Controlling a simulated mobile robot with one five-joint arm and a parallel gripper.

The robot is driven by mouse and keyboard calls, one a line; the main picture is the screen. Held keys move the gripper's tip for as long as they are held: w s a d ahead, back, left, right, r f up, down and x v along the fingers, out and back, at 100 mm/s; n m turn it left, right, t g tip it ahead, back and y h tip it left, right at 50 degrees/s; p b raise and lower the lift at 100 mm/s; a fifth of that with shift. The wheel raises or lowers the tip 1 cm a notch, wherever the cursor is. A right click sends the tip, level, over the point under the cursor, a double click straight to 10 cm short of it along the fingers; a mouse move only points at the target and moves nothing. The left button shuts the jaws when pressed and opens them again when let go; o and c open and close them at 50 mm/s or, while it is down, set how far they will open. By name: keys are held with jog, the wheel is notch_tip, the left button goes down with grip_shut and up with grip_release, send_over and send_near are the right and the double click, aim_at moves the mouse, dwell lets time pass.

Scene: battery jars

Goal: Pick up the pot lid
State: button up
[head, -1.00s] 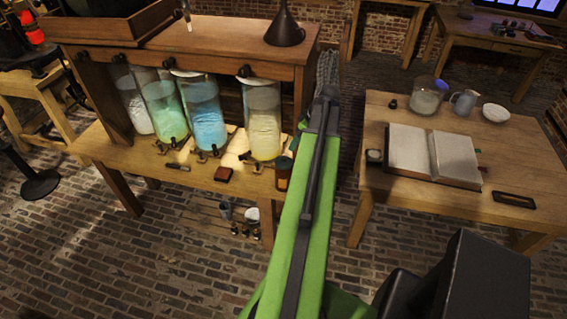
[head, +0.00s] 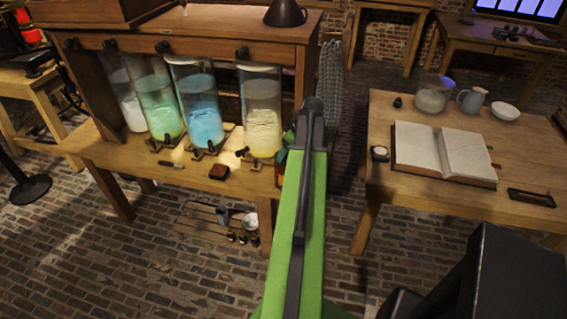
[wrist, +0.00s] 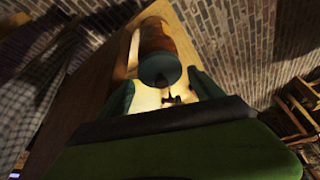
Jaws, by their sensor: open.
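A dark teal round lid (wrist: 160,70) tops a reddish-brown jar (wrist: 163,38) in the wrist view; I cannot tell for sure whether this is the pot lid. My gripper (wrist: 162,80) is open, with one teal finger on each side of the lid. Whether the fingers touch it is not clear. In the head view, a sliver of the brown jar (head: 279,178) shows at the right end of the bench, mostly hidden by my green arm. The gripper is largely hidden there too.
Several tall glass jars, among them a blue one (head: 205,120) and a yellow one (head: 262,120), stand on the wooden bench (head: 135,160) left of my arm. A reddish-brown block (head: 219,172) lies before them. A table (head: 410,195) at right holds an open book (head: 445,155).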

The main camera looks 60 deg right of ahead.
jog(key=b+x, duration=0.2)
jog(key=x, duration=0.1)
jog(key=shift+f, duration=0.2)
jog(key=shift+r, duration=0.2)
jog(key=shift+c, duration=0.5)
jog(key=c, duration=0.9)
jog(key=shift+r+p, duration=0.1)
jog(key=shift+p, duration=0.25)
jog(key=shift+c, duration=0.2)
notch_tip(320, 180, up, 4)
jog(key=p, duration=0.3)
jog(key=shift+p, duration=0.35)
jog(key=s+a, duration=0.1)
jog(key=s, duration=1.7)
jog(key=shift+a+f, duration=0.3)
jog(key=shift+f, duration=0.05)
